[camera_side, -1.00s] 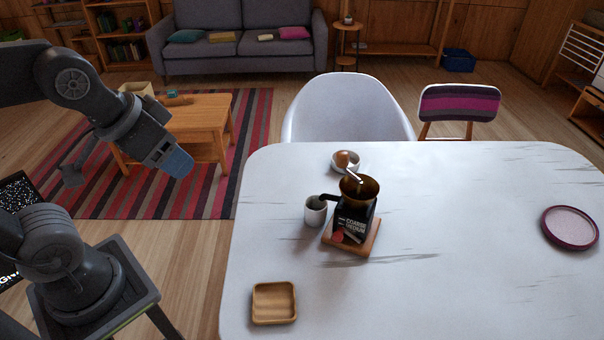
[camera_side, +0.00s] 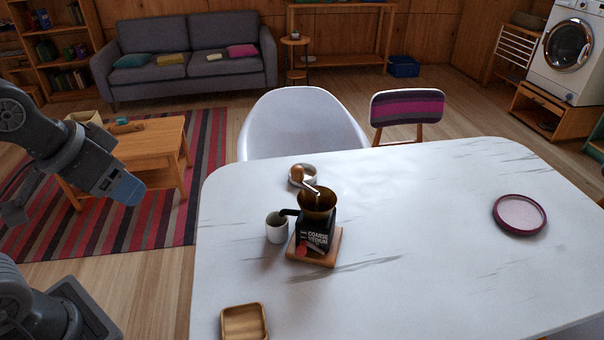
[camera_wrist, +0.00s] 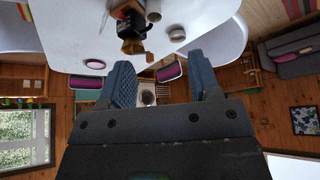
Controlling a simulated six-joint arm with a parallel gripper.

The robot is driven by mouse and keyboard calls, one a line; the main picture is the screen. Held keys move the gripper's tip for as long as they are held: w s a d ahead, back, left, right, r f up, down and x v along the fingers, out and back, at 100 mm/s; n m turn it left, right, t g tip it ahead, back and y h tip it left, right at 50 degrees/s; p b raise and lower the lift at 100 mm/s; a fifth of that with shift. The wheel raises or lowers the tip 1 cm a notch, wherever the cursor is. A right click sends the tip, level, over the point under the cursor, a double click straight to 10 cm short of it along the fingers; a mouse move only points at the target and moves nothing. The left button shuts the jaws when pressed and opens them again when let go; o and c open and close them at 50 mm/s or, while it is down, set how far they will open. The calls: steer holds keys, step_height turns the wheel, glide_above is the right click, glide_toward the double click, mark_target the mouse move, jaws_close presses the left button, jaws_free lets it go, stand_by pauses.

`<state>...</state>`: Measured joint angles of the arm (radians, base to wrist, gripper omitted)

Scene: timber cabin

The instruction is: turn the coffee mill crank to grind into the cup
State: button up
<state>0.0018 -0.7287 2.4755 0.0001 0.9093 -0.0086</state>
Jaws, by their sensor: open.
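The coffee mill (camera_side: 314,230) stands upright on a wooden board, with a dark body and a brass hopper. Its metal crank (camera_side: 311,188) points back and left to a wooden knob (camera_side: 297,173). A black spout on the mill's left reaches over the white cup (camera_side: 277,229). My gripper (camera_side: 127,189) is off the table's left edge, well apart from the mill. In the wrist view my gripper (camera_wrist: 160,72) has its fingers wide apart and empty; the mill (camera_wrist: 130,26) and knob (camera_wrist: 150,57) appear beyond them, upside down.
A small bowl (camera_side: 310,171) sits behind the knob, partly hidden. A wooden tray (camera_side: 244,323) lies at the front left of the table (camera_side: 420,290). A pink plate (camera_side: 519,214) lies at the right. A white chair (camera_side: 302,120) stands behind.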

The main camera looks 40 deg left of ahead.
steer(key=w+d+r+n+g, duration=0.1)
steer(key=w+r, duration=0.2)
steer(key=w, duration=0.2)
steer(key=w+r+g, duration=0.1)
steer(key=w+r, duration=0.2)
steer(key=w, duration=0.2)
steer(key=n+g, duration=0.4)
glide_above(298, 167)
step_height(298, 167, down, 8)
step_height(298, 167, down, 14)
steer(key=shift+r, duration=0.25)
jaws_close()
